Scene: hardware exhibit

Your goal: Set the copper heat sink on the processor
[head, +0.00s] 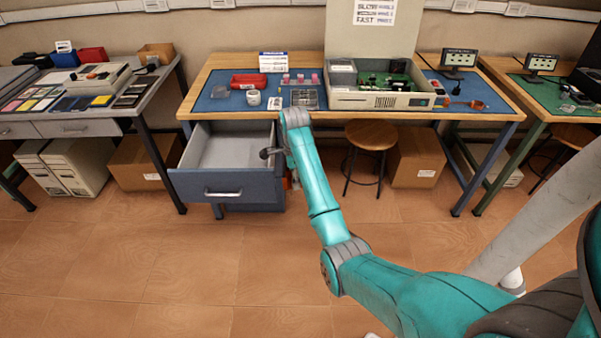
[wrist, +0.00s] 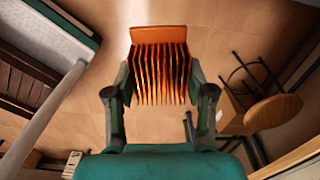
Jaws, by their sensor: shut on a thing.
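A copper heat sink (wrist: 160,72) with a flat plate and many thin fins is in the wrist view. My gripper (wrist: 160,92) is shut on it, one finger at each side. In the head view my gripper hangs in front of the workbench, below the top's level and next to the open drawer; the arm hides most of it. The open computer case (head: 385,101) stands on the bench with a green circuit board (head: 388,80) inside. The processor is too small to make out there. The held heat sink is well away from the case.
The workbench's blue mat (head: 225,101) carries a red tray (head: 249,81), a white cup (head: 253,98) and small parts. A stool (head: 371,136) and a cardboard box (head: 416,160) stand underneath. The floor in front is clear.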

